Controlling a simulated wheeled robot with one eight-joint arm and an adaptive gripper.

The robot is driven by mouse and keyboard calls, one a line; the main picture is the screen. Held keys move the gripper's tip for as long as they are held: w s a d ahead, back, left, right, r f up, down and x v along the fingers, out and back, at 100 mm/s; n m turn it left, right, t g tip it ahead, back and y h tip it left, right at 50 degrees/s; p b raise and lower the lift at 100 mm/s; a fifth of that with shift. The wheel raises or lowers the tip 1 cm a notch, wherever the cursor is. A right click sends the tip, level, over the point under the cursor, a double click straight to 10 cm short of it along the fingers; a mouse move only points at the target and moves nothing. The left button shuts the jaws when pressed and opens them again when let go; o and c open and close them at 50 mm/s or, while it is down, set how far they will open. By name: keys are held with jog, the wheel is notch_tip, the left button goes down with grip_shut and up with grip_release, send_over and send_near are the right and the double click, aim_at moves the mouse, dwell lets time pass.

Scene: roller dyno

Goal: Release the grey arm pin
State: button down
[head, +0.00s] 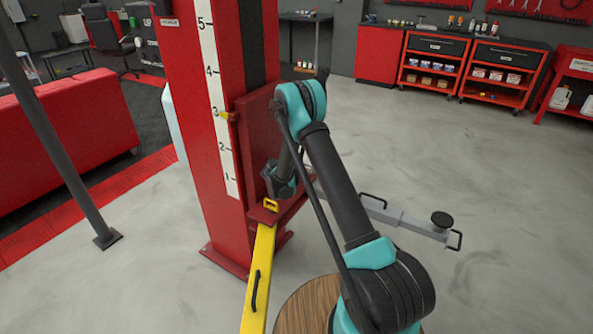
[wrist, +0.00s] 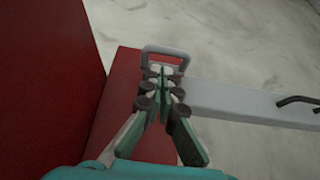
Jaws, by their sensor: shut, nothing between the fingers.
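The grey arm (head: 405,222) reaches right from the red carriage on the lift column, and it also fills the right side of the wrist view (wrist: 235,103). The grey arm pin (wrist: 180,50) shows in the wrist view as a grey loop handle at the arm's inner end, above the red carriage. My gripper (wrist: 162,73) is shut and empty, its fingertips overlapping the lower part of the loop. I cannot tell whether they touch it. In the head view, my arm hides the grey pin and my fingertips.
The red lift column (head: 212,130) with a numbered scale stands left of my arm. A yellow arm (head: 258,280) with a yellow pin loop (head: 271,205) extends toward me. A black handle (wrist: 298,101) stands on the grey arm. Floor to the right is clear.

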jog(key=shift+x, duration=2.05)
jog(key=shift+r, duration=1.6)
